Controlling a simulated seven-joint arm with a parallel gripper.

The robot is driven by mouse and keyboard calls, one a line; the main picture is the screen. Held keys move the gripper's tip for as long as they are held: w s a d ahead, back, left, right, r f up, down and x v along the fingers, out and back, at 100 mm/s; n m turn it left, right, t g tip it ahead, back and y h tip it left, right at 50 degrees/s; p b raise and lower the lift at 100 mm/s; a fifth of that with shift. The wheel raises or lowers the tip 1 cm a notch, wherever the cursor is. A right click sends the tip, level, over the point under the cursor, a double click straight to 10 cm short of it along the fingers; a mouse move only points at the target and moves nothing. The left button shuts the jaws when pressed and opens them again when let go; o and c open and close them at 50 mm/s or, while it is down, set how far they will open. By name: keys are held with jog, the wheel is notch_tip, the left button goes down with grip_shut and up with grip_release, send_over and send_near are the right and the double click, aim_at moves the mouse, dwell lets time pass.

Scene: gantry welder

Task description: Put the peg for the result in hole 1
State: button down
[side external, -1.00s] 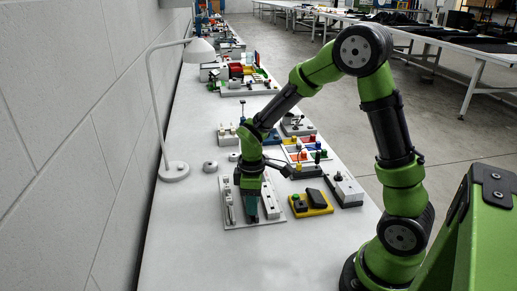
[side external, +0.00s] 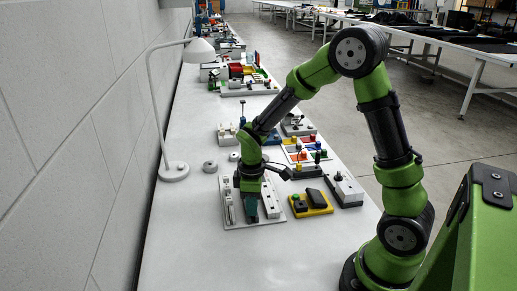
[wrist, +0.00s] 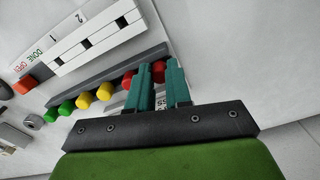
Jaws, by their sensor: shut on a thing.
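My gripper (wrist: 160,75) points down over a row of coloured pegs in the wrist view. Its two teal fingers are close together, shut on a red peg (wrist: 158,71) whose top shows between them. Another red peg (wrist: 127,79) is just left of the fingers. In the side view my gripper (side external: 251,214) is low over the white board (side external: 233,222); the fingers hide the held peg there.
Yellow pegs (wrist: 104,91) and green pegs (wrist: 66,107) stand in the same row. A yellow box (side external: 318,207) and a grey-white box (side external: 346,190) lie right of the board. A lamp (side external: 174,171) stands to the left. The front of the table is clear.

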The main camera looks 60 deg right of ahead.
notch_tip(320, 180, up, 8)
jog(key=d, duration=0.1)
jog(key=shift+w+d+f, duration=0.65)
jog(key=shift+d+f, duration=0.45)
jog(key=shift+d, duration=0.8)
jog(key=shift+w+d+f, duration=0.6)
jog(key=shift+d+f, duration=0.45)
jog(key=shift+d, duration=0.85)
jog(key=shift+w+d+f, duration=0.65)
jog(key=shift+d+f, duration=0.45)
jog(key=shift+d, duration=0.8)
jog(key=shift+f, duration=1.25)
jog(key=c, duration=1)
grip_release()
jog(key=shift+o, duration=0.2)
jog(key=shift+r, duration=0.15)
notch_tip(320, 180, up, 17)
jog(key=shift+f, duration=0.2)
